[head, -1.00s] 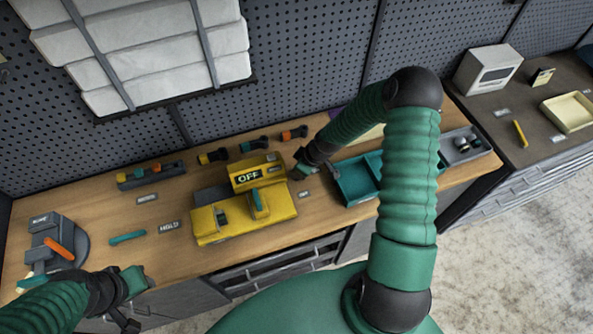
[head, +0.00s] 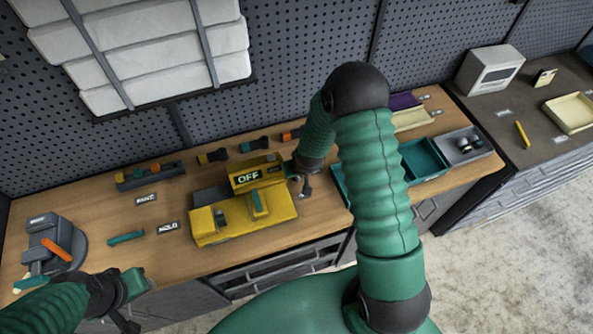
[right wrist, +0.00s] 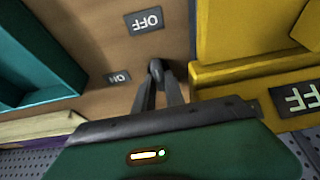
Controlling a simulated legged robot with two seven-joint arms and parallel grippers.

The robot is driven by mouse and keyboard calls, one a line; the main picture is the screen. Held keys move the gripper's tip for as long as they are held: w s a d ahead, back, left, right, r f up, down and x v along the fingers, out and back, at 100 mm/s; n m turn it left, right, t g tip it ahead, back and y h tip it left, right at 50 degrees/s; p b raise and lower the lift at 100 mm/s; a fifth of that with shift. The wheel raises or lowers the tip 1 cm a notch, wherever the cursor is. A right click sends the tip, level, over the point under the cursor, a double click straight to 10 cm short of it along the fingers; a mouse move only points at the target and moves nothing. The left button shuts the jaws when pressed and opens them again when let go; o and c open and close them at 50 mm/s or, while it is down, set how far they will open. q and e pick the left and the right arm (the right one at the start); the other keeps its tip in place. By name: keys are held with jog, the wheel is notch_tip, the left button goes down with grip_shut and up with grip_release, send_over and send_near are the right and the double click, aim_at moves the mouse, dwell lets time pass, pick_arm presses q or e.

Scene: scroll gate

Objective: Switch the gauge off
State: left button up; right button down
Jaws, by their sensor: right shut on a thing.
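The yellow gauge (head: 240,215) stands on the wooden bench, and its raised display (head: 248,177) reads OFF. The gauge also shows at the right of the right wrist view (right wrist: 240,35). My right gripper (head: 304,182) is beside the gauge's right side. In the right wrist view its fingers (right wrist: 157,75) are shut on a dark switch lever (right wrist: 155,66). The lever is between an OFF label (right wrist: 144,20) and an ON label (right wrist: 118,77). My left gripper (head: 133,290) is over the bench's front left edge; its fingers are unclear.
A teal tray (head: 425,160) is right of my right arm. A grey clamp-like device (head: 45,240) with an orange handle stands at the left. Several tools (head: 255,145) lie along the back of the bench. A teal bar (head: 126,237) lies near the HOLD label (head: 168,228).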

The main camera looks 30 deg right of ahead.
jog(key=shift+s+f, duration=0.1)
jog(key=shift+s, duration=0.1)
dwell(0.3)
jog(key=c, duration=1.4)
grip_release()
jog(key=shift+r, duration=0.45)
jog(key=v, duration=1.6)
jog(key=shift+f, duration=0.1)
